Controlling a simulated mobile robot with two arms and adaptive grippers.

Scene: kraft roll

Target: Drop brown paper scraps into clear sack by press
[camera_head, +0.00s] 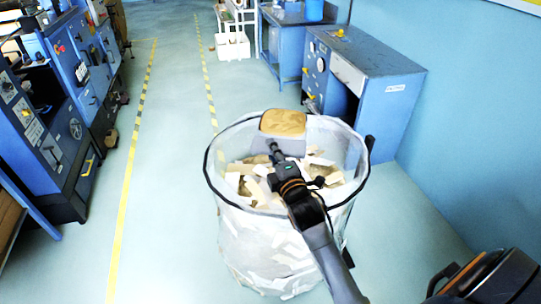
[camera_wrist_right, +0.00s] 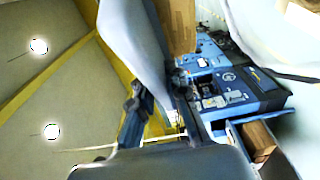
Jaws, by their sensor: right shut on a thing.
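A clear sack (camera_head: 270,245) with a black rim stands open on the floor in the middle of the head view. Many brown and pale paper scraps (camera_head: 250,185) lie inside it. My right gripper (camera_head: 274,150) reaches over the sack and is shut on a brown paper scrap (camera_head: 283,122). The scrap has a tan face with a grey part below, and is held near the far rim. In the right wrist view my fingers (camera_wrist_right: 158,105) show, with a brown surface (camera_wrist_right: 176,25) beyond them. My left gripper is not in view.
A blue press bench (camera_head: 365,75) stands behind and right of the sack, beside the blue wall. Blue machines (camera_head: 60,110) line the left side. The floor between them, with yellow lines (camera_head: 133,160), is clear. A white bin (camera_head: 232,47) stands at the back.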

